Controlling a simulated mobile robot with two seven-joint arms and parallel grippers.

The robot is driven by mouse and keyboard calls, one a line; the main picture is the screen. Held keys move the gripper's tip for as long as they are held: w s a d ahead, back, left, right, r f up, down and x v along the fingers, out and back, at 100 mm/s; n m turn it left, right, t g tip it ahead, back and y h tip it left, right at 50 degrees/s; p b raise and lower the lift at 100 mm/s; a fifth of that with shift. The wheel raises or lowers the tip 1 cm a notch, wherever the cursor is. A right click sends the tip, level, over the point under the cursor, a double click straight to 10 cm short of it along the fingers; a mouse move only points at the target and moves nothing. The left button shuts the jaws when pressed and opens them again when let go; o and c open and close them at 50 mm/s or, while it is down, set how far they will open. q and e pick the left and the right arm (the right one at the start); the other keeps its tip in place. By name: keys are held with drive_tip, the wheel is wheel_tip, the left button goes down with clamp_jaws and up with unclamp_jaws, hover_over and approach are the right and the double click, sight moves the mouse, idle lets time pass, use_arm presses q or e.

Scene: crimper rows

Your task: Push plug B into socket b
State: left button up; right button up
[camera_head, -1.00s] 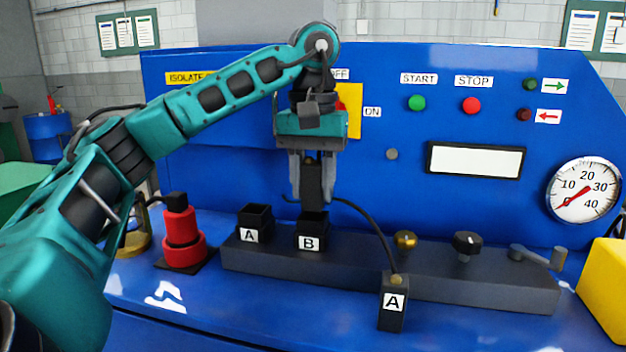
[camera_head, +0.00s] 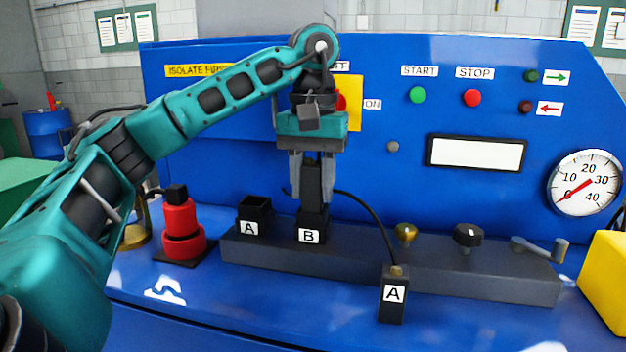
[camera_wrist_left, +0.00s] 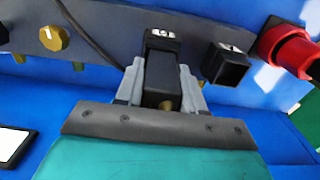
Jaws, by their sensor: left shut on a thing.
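My left gripper (camera_head: 312,176) is shut on a black plug (camera_head: 313,182) and holds it upright over the socket labelled B (camera_head: 309,229). The plug's lower end meets the socket's opening, and how deep it sits inside cannot be told. The wrist view also shows the plug (camera_wrist_left: 161,82) between the fingers of the left gripper (camera_wrist_left: 161,75), lined up with the socket (camera_wrist_left: 163,41). The plug's own label is not visible. My right gripper is not in view.
Socket A (camera_head: 253,217) stands empty to the left. Plug A (camera_head: 393,296) stands in front of the grey rail (camera_head: 350,259), with a cable behind it. A brass knob (camera_head: 405,233), black knob (camera_head: 467,236) and lever (camera_head: 540,248) are at right.

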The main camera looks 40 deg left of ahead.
sight(313, 163)
use_arm(q)
drive_tip(key=shift+f+b, duration=0.45)
drive_tip(key=shift+f, duration=0.35)
drive_tip(key=o, duration=1.3)
drive_tip(key=shift+c, duration=0.2)
drive_tip(key=shift+r, duration=0.15)
wheel_tip(313, 163, up, 8)
drive_tip(key=p, duration=0.4)
drive_tip(key=shift+p, duration=0.4)
drive_tip(key=shift+r, duration=2.35)
